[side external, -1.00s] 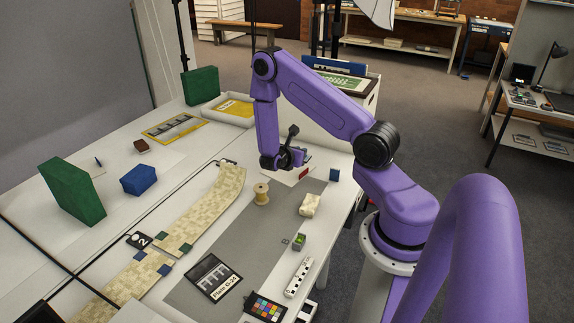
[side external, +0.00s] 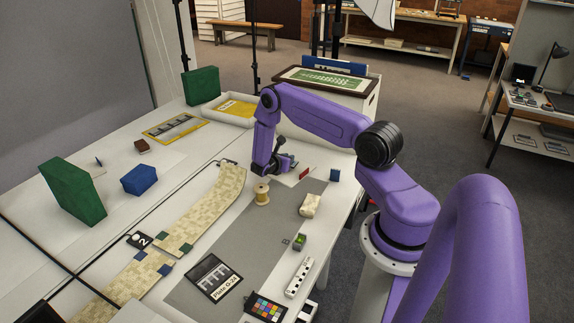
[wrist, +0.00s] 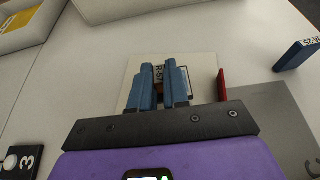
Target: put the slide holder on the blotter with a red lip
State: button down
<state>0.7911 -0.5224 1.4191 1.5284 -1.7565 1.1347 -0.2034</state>
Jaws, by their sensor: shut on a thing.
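My gripper (wrist: 161,80) is shut on the slide holder (wrist: 158,74), a small piece with a pale lettered label and some brown, mostly hidden between the blue fingers. The blotter (wrist: 203,65) is a pale square board with a red lip (wrist: 222,84) along its right edge in the wrist view. The gripper and holder are over the blotter; I cannot tell whether the holder touches it. In the side view the gripper (side external: 285,165) is low over the blotter, whose red lip (side external: 305,173) shows to the right, and the holder is not clearly visible.
A wooden spool (side external: 262,194) stands just in front of the gripper. A small blue block (side external: 335,175) stands to the right near the table edge. A white tray (side external: 229,108) is behind.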

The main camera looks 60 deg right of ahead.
jog(key=shift+f, duration=1.2)
jog(key=shift+f, duration=0.1)
jog(key=c, duration=1.1)
grip_release()
